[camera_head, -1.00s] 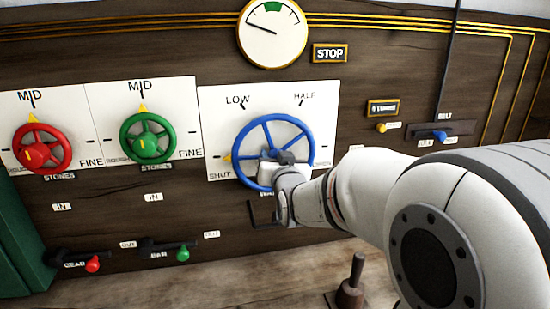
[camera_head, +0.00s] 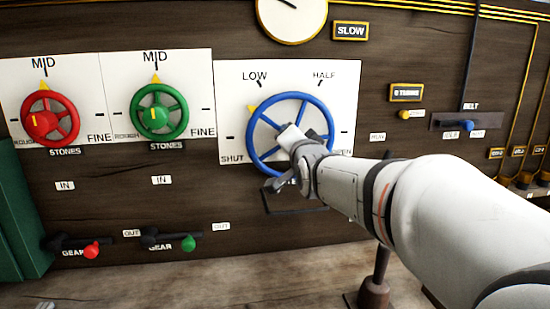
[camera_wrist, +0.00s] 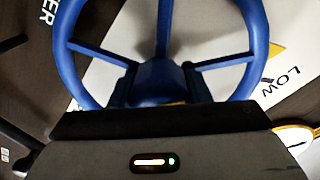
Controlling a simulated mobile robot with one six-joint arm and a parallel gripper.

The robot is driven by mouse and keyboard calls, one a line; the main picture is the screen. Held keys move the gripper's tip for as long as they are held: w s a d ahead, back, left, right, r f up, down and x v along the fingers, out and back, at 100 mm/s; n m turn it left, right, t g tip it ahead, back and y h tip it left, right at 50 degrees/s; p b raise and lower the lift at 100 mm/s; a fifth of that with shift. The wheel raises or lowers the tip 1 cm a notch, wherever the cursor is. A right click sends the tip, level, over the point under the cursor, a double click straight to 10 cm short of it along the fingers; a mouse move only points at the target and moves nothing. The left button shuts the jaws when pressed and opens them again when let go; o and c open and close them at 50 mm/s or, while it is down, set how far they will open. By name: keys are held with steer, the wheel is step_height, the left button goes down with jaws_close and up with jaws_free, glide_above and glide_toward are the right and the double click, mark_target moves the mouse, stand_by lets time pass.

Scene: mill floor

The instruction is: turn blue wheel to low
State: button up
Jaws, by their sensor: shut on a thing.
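The blue wheel (camera_head: 305,97) is on a white dial plate (camera_head: 232,75) marked SHUT, LOW, HALF and, partly hidden, OPEN. Its yellow pointer (camera_head: 251,109) stands between the SHUT and LOW marks. My gripper (camera_head: 287,138) is at the wheel's middle, shut on it; the hand hides the hub and lower right spokes. In the wrist view, the wheel's rim and spokes (camera_wrist: 259,40) fill the upper part, the dark gripper (camera_wrist: 160,115) covers the hub's near side, and the LOW label (camera_wrist: 283,82) shows at the right.
A red wheel (camera_head: 43,98) and a green wheel (camera_head: 177,98) on the left both point to MID. An upright lever (camera_head: 380,270) stands at the lower right beneath my arm.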

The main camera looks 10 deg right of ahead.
steer(key=m+b, duration=0.1)
steer(key=b, duration=0.1)
steer(key=m+b, duration=0.1)
steer(key=m, duration=0.1)
steer(key=shift+f+b, duration=0.3)
steer(key=shift+b, duration=0.05)
steer(key=shift+r+m+b, duration=0.15)
steer(key=shift+m+b, duration=0.45)
steer(key=shift+b, duration=0.15)
steer(key=shift+r, duration=0.1)
steer(key=o, duration=1)
steer(key=shift+s, duration=0.15)
steer(key=s, duration=0.7)
steer(key=shift+s+p, duration=0.25)
steer(key=shift+p, duration=0.05)
